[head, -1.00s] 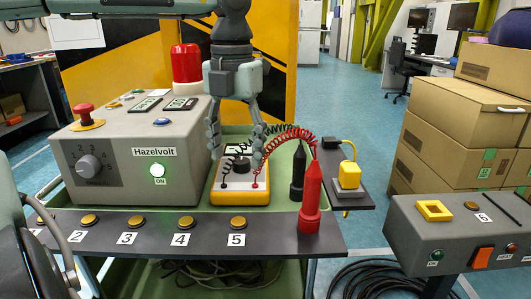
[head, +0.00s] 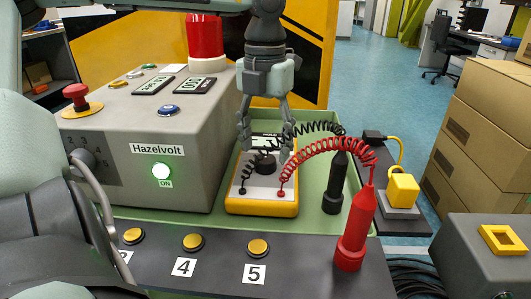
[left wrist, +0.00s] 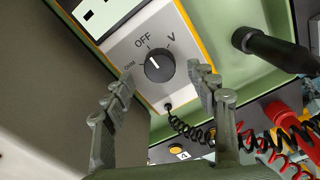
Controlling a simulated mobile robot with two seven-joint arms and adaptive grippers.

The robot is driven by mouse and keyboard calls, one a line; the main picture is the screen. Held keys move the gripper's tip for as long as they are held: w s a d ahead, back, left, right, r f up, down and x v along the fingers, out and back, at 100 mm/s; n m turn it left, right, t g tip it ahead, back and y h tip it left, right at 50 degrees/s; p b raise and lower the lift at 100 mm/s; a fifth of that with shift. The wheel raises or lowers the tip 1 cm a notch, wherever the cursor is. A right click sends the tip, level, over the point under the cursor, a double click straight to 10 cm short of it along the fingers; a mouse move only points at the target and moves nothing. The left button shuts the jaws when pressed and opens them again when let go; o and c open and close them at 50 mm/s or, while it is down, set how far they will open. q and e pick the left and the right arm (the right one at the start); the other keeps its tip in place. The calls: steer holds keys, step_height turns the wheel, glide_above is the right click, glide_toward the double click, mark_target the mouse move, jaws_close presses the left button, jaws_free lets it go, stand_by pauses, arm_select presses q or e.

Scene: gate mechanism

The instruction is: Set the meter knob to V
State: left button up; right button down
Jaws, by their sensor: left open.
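The meter (head: 262,203) is a yellow-edged box with a pale face, standing on the green tray. Its round black knob (head: 264,164) also shows in the left wrist view (left wrist: 159,66), with OHM, OFF and V marked around it. The knob's pale mark is on its left side, away from V, which is at upper right. My left gripper (head: 264,147) points down over the meter, open. In the left wrist view its fingers (left wrist: 160,76) appear on either side of the knob, with gaps; contact is not visible. My right gripper is not in view.
Black and red coiled leads run from the meter to a black probe (head: 334,183) and a red probe (head: 357,225) at its right. The grey Hazelvolt box (head: 150,135) stands close at left. A dark panel with gold buttons (head: 258,247) lies in front.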

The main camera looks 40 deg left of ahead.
mark_target(265, 163)
arm_select(q)
steer(key=shift+f, duration=1.4)
steer(key=c, duration=1.2)
